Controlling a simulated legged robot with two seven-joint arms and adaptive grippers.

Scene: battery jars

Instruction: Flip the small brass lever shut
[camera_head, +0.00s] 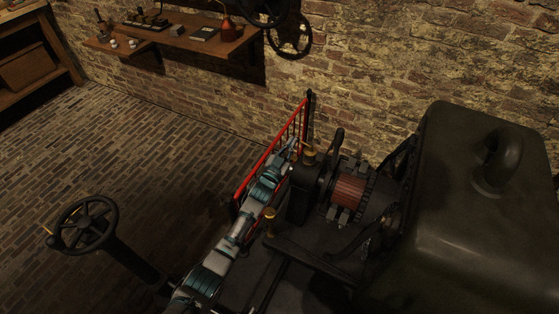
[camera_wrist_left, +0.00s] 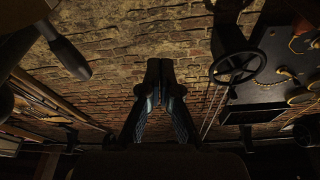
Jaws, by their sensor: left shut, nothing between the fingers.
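My left arm reaches up from the bottom of the head view, and its gripper (camera_head: 293,144) is at the far end, beside the machine's dark upright housing. A small brass fitting (camera_head: 310,156) sits on top of that housing, just right of the gripper. Another brass fitting (camera_head: 269,214) stands nearer, right of my arm. I cannot tell which brass piece is the lever. In the left wrist view the gripper's fingers (camera_wrist_left: 160,70) are together with nothing between them, pointing toward the brick wall. My right gripper is not in view.
A red railing (camera_head: 262,160) runs close along the left of my arm. A copper-wound drum (camera_head: 349,190) and a large dark cover (camera_head: 470,200) stand right. A handwheel (camera_head: 84,225) stands lower left. A shelf (camera_head: 180,38) hangs on the wall. A dark panel (camera_wrist_left: 285,65) shows right in the wrist view.

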